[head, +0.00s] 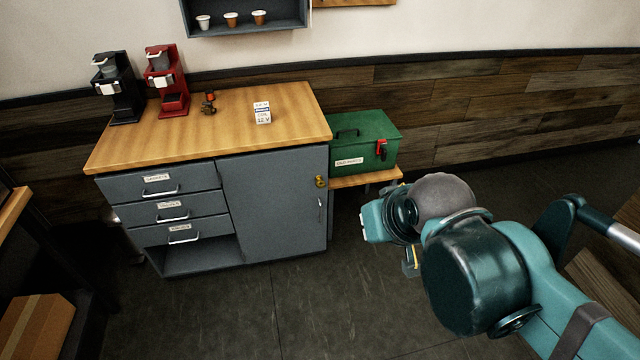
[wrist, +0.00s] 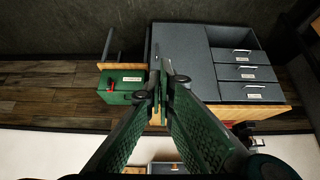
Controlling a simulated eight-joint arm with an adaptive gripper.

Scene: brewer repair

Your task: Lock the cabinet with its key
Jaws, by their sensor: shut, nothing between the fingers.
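The grey cabinet (head: 268,205) stands under a wooden top, with its door shut on the right side. A small brass piece (head: 320,182) sits at the door's upper right edge, above a silver handle; whether it is the lock alone or has the key in it is too small to tell. The cabinet also shows upside down in the wrist view (wrist: 186,48). My gripper (wrist: 161,68) is shut and empty, its fingertips covering part of the door's edge in that view. In the head view the gripper is mostly hidden behind my arm, right of the cabinet and apart from it.
Three labelled drawers (head: 170,205) are shut at the cabinet's left. A green toolbox (head: 362,145) with a red latch sits on a low wooden bench (head: 372,178) at right. The floor in front is clear.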

